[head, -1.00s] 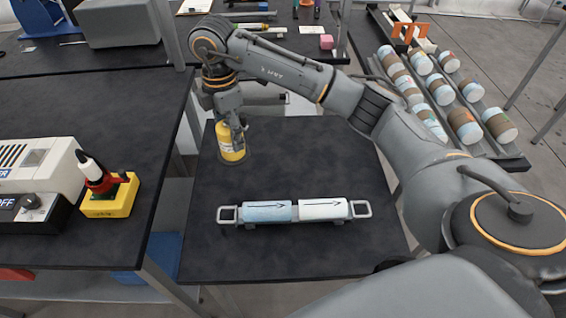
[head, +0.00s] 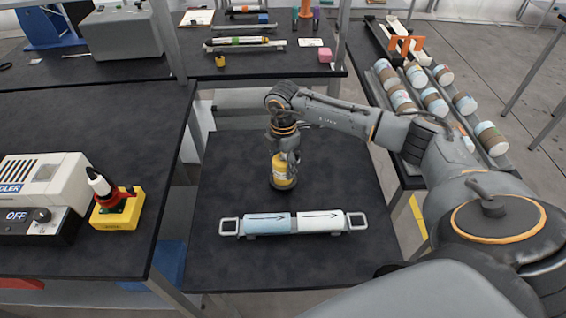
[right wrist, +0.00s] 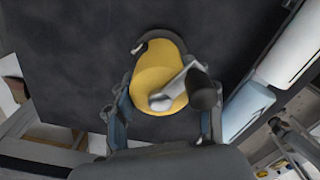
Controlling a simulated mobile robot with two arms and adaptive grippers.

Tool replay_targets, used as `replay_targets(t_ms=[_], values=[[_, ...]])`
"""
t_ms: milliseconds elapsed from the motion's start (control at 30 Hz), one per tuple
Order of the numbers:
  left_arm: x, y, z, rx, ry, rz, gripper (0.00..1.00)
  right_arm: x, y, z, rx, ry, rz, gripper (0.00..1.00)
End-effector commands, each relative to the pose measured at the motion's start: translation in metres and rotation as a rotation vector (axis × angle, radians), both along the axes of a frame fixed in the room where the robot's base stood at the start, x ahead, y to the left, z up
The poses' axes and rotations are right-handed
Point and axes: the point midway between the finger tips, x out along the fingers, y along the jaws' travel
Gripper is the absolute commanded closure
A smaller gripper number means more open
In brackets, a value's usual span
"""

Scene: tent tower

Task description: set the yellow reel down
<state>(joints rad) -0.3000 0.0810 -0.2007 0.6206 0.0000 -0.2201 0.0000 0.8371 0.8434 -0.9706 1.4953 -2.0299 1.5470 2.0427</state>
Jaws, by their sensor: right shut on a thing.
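The yellow reel (head: 281,171) is in my right gripper (head: 284,158), upright on or just above the dark table (head: 340,165), behind the two-part cylinder. I cannot tell whether its base touches the table. In the right wrist view the yellow reel (right wrist: 158,75) fills the space between the fingers of my right gripper (right wrist: 165,98), and a dark curved edge shows at its far side. My left gripper is not in view.
A holder with a light blue and a white cylinder (head: 293,223) lies in front of the reel. A soldering iron stand (head: 118,212) and a station marked OFF (head: 42,195) stand on the left bench. A rack of striped rolls (head: 440,105) is at the right.

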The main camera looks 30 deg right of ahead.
Motion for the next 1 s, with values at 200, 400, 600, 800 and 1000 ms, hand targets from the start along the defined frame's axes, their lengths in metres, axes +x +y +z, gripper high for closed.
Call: replay_targets(t_ms=[200,400,600,800,1000], values=[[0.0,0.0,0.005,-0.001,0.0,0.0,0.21,0.002,0.0,-0.009,0.0,-0.005,0.0,1.0],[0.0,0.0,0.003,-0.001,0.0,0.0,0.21,0.002,0.0,-0.01,0.0,-0.005,0.0,1.0],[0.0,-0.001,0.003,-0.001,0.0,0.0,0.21,0.001,0.0,-0.013,-0.001,-0.003,-0.001,0.24],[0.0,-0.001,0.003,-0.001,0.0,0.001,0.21,0.001,0.0,-0.013,0.0,-0.002,-0.001,0.24],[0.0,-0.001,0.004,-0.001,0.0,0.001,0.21,0.001,0.0,-0.007,-0.001,-0.004,-0.001,0.24]])
